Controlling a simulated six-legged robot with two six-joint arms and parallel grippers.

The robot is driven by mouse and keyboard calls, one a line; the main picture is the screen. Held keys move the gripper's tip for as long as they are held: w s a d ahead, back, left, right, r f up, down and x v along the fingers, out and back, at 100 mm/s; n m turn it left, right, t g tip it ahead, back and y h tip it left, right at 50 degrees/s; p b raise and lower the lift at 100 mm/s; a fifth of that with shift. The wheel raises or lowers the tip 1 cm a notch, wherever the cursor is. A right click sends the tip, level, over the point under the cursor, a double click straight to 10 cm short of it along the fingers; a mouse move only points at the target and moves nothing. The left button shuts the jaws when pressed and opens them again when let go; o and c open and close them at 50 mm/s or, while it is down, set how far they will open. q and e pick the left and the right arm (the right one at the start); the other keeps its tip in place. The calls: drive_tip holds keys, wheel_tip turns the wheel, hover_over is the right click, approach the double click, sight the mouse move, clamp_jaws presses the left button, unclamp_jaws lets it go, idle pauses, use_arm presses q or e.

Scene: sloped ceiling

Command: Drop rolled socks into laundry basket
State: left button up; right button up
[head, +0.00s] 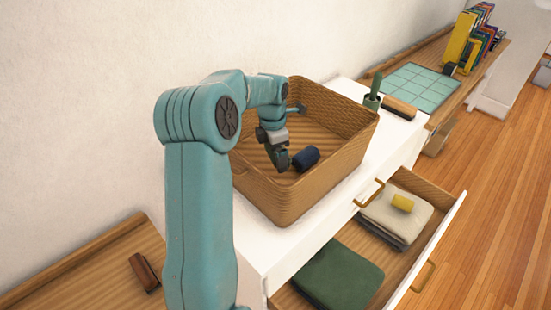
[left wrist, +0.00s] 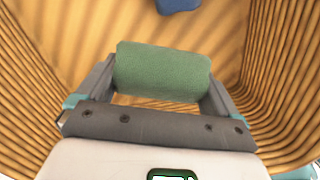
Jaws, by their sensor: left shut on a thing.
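The woven laundry basket (head: 335,185) stands on the white dresser top. A dark blue rolled sock pair (head: 306,158) lies inside it and also shows at the top of the left wrist view (left wrist: 178,5). My left gripper (head: 280,160) reaches down within the basket, just left of the blue roll. In the left wrist view my left gripper (left wrist: 160,85) is shut on a green rolled sock pair (left wrist: 163,71), with the basket's ribbed walls (left wrist: 275,80) around it. The green roll is hard to make out in the head view. My right gripper is not in view.
A green folded cloth (head: 338,276) lies nearer. A wooden brush (head: 399,108) and teal gridded mat (head: 418,87) are behind. A brown object (head: 143,272) lies at left.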

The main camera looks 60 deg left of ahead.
use_arm(q)
drive_tip(key=f, duration=0.3)
drive_tip(key=shift+w+a, duration=0.15)
drive_tip(key=shift+w, duration=0.05)
drive_tip(key=shift+f, duration=0.1)
drive_tip(key=shift+s+d, duration=0.15)
drive_tip(key=shift+d, duration=0.05)
drive_tip(key=shift+a+f, duration=0.15)
drive_tip(key=shift+f, duration=0.25)
drive_tip(key=shift+f+b, duration=0.15)
drive_tip(key=shift+b, duration=0.25)
drive_tip(key=o, duration=0.7)
drive_tip(key=shift+c, duration=0.2)
drive_tip(key=r, duration=1.3)
drive_tip(key=shift+s+r, duration=0.15)
drive_tip(key=shift+s, duration=0.1)
